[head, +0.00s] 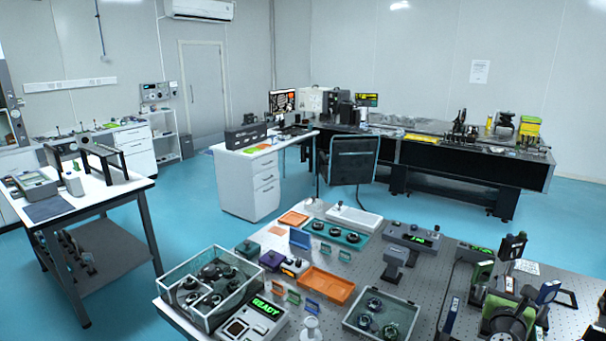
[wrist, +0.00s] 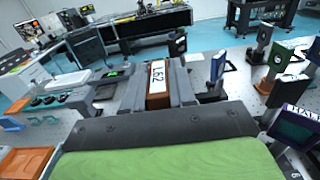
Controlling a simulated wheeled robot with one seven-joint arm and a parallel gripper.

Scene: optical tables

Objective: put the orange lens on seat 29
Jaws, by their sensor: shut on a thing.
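My gripper (wrist: 158,72) is shut on an orange-brown block with a white label reading L62, which I take as the orange lens (wrist: 157,98), in the wrist view. The block sits between the two grey fingers and appears held above the perforated table. Its glass is not visible. In the head view my arm's end (head: 508,318) is at the lower right, among upright mounts; the held block cannot be made out there. No seat number 29 is readable in either view.
The optical table carries an orange tray (head: 327,285), a clear box (head: 176,293) of dark parts, a grey tray (head: 351,320) with lenses and a teal tray (head: 357,243). Upright mounts (wrist: 281,54) crowd the right in the wrist view. Bare table shows mid-right.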

